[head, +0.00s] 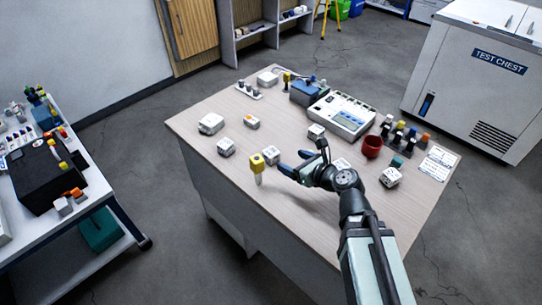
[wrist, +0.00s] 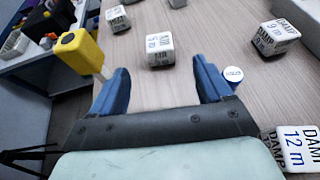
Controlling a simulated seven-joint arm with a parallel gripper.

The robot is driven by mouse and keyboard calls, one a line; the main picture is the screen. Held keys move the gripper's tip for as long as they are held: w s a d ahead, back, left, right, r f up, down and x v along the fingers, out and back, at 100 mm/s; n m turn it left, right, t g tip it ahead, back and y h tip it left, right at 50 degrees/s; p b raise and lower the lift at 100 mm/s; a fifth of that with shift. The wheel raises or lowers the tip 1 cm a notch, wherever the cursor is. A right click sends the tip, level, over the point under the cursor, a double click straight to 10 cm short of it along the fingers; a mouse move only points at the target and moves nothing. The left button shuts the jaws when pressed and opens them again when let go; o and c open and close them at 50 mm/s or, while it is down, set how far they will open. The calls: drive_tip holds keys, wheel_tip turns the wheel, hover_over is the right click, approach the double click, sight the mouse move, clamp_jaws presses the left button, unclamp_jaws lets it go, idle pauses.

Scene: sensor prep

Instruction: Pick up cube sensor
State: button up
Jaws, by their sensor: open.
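Several white cube-shaped sensors with printed labels sit on the wooden table; I cannot tell which one the task names. One white cube (head: 271,155) is just ahead of my gripper (head: 296,163). In the wrist view a white cube (wrist: 160,50) stands beyond the fingertips, roughly centred between them and not touching. My gripper (wrist: 160,68) is open and empty, its blue fingers spread low over the table. A yellow block on a pale spike (head: 257,164) stands left of the gripper; it also shows in the wrist view (wrist: 79,52).
Other white cubes (head: 226,147) (head: 390,177) lie around the table. A small blue-sided round item with a white top (wrist: 232,75) is near the right finger. A red cup (head: 372,146) and a white instrument box (head: 342,115) stand behind.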

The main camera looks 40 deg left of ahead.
sight(268, 152)
drive_tip(key=shift+a+f, duration=0.1)
drive_tip(key=shift+f, duration=0.4)
drive_tip(key=x, duration=1.3)
drive_tip(key=shift+a+f, duration=0.1)
drive_tip(key=shift+a, duration=0.15)
drive_tip(key=shift+c, duration=0.3)
drive_tip(key=c, duration=1)
